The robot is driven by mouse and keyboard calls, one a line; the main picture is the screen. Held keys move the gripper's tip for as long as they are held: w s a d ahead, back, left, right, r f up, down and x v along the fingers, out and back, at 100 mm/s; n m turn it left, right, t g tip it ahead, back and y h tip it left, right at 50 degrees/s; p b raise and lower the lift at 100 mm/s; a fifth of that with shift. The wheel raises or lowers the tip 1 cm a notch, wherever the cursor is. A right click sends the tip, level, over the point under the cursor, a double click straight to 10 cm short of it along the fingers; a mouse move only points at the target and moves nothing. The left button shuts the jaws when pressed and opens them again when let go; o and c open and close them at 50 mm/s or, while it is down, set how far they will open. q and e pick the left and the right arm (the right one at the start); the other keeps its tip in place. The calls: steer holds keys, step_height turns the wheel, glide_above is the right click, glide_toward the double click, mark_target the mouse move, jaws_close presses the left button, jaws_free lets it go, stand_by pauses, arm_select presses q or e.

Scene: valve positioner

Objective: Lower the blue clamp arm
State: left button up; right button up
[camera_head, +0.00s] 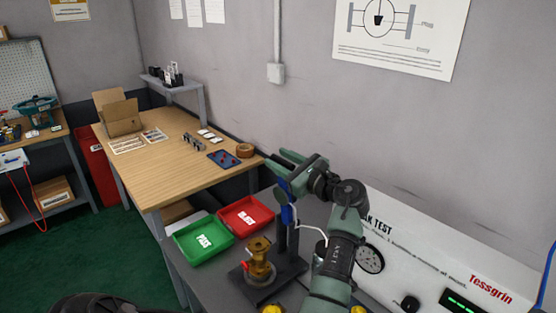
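The blue clamp arm (286,213) is on a dark upright post (292,238) of the test stand. It stands about upright, and its upper part is close to my gripper. A brass valve body (259,259) sits on the stand's dark base, in front of the post.
A green tray (203,241) and a red tray (246,216) lie left of the stand. The white leak test panel (440,255) with a gauge (369,259) stands at right. A wooden table (165,178) holds an open box (119,114), a blue tray (224,159) and a tape roll (245,150).

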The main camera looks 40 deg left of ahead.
arm_select(q)
steer(key=shift+d, duration=0.1)
jaws_close()
arm_select(e)
steer(key=shift+a, duration=0.45)
arm_select(q)
steer(key=shift+r, duration=0.1)
arm_select(e)
steer(key=shift+d, duration=0.5)
